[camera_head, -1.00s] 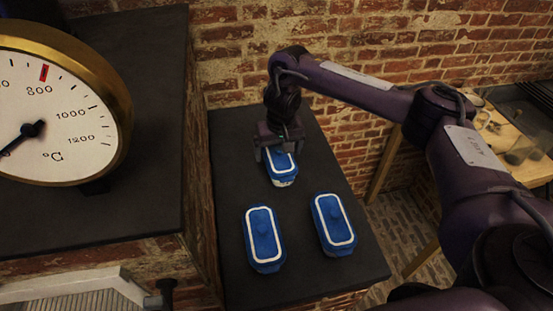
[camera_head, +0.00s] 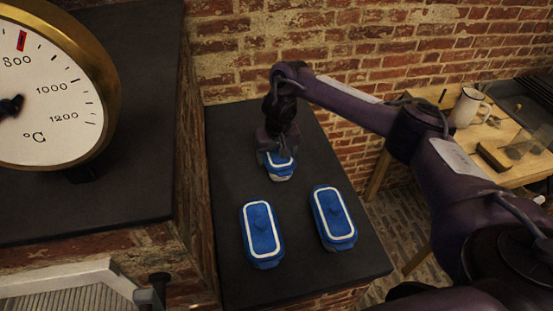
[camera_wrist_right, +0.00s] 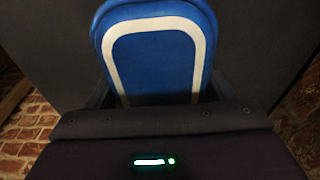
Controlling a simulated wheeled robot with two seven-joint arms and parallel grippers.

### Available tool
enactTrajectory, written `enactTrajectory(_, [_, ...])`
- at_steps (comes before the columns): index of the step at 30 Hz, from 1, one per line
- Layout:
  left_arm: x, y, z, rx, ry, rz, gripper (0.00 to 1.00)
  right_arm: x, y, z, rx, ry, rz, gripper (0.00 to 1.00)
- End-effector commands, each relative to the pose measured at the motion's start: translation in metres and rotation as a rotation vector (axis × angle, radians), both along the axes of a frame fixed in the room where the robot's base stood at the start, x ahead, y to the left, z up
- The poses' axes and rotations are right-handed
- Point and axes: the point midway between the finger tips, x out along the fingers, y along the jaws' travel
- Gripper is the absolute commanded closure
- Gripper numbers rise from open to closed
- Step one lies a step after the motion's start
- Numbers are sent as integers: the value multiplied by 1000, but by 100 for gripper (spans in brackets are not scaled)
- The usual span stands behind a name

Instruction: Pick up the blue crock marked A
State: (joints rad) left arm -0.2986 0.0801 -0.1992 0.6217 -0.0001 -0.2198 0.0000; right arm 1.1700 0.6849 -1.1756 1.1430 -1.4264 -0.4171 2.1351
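Three blue lidded crocks with white outlines on their lids are on the dark bench top: a far crock (camera_head: 279,164), a front left crock (camera_head: 262,236) and a front right crock (camera_head: 333,217). I cannot read a letter on any of them. My right gripper (camera_head: 276,150) is down over the far crock and hides its back end. In the right wrist view the far crock (camera_wrist_right: 155,50) lies between the dark fingers, close to both. Whether the fingers press on it, I cannot tell. My left gripper is out of view.
A large brass-rimmed temperature dial (camera_head: 50,90) stands on a higher dark block at left. A brick wall (camera_head: 340,50) is behind the bench (camera_head: 230,135). At right a wooden table (camera_head: 485,150) holds a white mug (camera_head: 467,107). Bare bench top surrounds the front crocks.

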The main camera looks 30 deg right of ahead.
Motion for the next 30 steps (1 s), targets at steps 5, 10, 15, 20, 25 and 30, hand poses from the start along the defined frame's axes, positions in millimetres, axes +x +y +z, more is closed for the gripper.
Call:
enactTrajectory(5, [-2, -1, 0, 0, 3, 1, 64, 0, 0, 0, 0, -1, 0, 64])
enactTrajectory(10, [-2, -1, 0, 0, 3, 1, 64, 1, 0, 2, 1, -4, -1, 67])
enactTrajectory(15, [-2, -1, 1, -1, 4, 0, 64, 2, 0, 4, 1, -5, -1, 67])
enactTrajectory(20, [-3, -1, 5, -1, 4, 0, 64, 2, 0, 17, 2, -7, 0, 67])
enactTrajectory(25, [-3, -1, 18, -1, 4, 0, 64, 3, 0, 48, 0, -9, 1, 67])
enactTrajectory(30, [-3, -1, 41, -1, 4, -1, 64, 3, 0, 98, -1, -12, 1, 67])
